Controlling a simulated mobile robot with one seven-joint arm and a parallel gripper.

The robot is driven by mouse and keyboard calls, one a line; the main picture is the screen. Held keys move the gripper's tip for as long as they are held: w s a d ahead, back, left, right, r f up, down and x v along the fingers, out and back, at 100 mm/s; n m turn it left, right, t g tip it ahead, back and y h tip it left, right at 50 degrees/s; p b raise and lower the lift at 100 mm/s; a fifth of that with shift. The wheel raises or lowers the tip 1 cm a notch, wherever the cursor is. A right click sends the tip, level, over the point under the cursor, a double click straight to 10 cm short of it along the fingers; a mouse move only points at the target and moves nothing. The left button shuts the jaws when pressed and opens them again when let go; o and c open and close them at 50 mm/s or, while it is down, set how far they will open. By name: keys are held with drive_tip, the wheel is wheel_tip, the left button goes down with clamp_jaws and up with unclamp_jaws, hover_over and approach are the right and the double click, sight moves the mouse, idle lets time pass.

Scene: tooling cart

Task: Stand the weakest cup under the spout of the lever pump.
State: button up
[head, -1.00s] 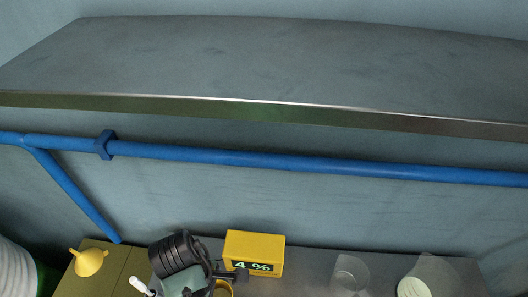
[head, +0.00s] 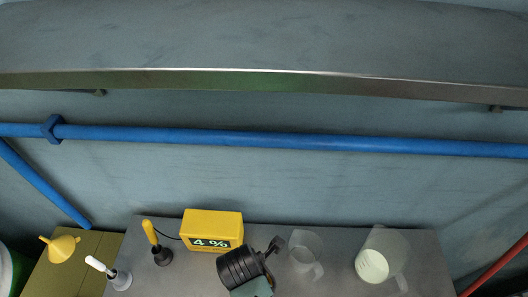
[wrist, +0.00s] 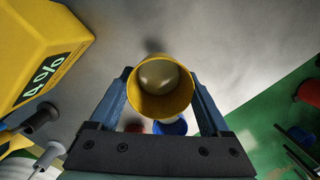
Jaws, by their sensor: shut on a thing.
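My gripper (wrist: 161,80) is shut on a yellow cup (wrist: 176,112), with one finger on each side. The wrist view looks into the cup's mouth, where a pale tan surface shows. In the head view my gripper (head: 272,246) is in front and to the right of the yellow meter (head: 212,225), and the cup is hidden there. The meter reads 4 % and also shows in the wrist view (wrist: 32,50). A clear cup (head: 304,252) and a clear jug-like cup with pale green contents (head: 373,264) stand to the right. I cannot make out the pump's spout.
A yellow-handled tool with a dark base (head: 158,248) and a white-handled one (head: 119,279) stand left on the grey top. A yellow funnel (head: 62,248) is at the far left. A blue pipe (head: 280,140) and shelf (head: 270,80) run behind. Bare top lies at right.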

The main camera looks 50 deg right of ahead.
drive_tip(key=shift+f, duration=3.45)
drive_tip(key=shift+f, duration=0.1)
drive_tip(key=o, duration=1.2)
